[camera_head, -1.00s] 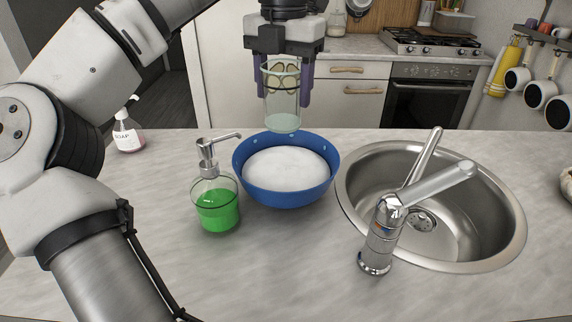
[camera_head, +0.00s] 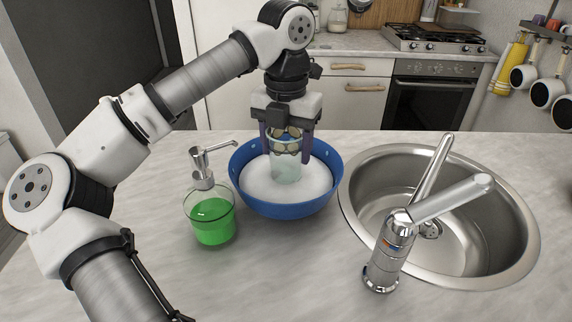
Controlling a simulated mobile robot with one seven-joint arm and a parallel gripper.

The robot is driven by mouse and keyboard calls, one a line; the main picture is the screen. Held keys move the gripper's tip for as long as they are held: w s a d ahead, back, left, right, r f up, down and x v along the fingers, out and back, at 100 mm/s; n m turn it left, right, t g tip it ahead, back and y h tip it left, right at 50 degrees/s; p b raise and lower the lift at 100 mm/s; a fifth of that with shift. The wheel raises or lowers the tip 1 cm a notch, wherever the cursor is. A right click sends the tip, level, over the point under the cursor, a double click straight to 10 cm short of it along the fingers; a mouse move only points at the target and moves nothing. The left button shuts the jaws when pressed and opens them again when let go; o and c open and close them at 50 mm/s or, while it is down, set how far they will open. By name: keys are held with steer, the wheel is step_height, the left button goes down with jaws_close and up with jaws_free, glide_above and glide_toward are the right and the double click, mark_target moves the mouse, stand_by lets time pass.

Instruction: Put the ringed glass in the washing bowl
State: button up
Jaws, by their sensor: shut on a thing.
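The ringed glass (camera_head: 286,168) is clear and greenish, with a band of ring shapes around its upper part. It is upright, inside the outline of the blue washing bowl (camera_head: 287,209), with its lower end at the white suds (camera_head: 315,184). I cannot tell whether it touches the bowl's floor. My gripper (camera_head: 288,148) points straight down over the bowl. Its dark purple fingers are shut on the glass's upper part, one on each side.
A soap dispenser (camera_head: 210,218) with green liquid stands close to the bowl's left. A round steel sink (camera_head: 380,205) lies to the right, with a chrome tap (camera_head: 388,250) in front. The far-left counter is hidden by my arm.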

mark_target(286, 166)
steer(key=shift+f+p, duration=0.3)
steer(key=shift+f, duration=2.3)
steer(key=shift+f, duration=0.2)
steer(key=o, duration=1.1)
steer(key=shift+r, duration=0.1)
steer(key=shift+r, duration=0.25)
step_height(286, 166, up, 12)
steer(key=shift+f+b, duration=0.1)
steer(key=shift+b, duration=0.55)
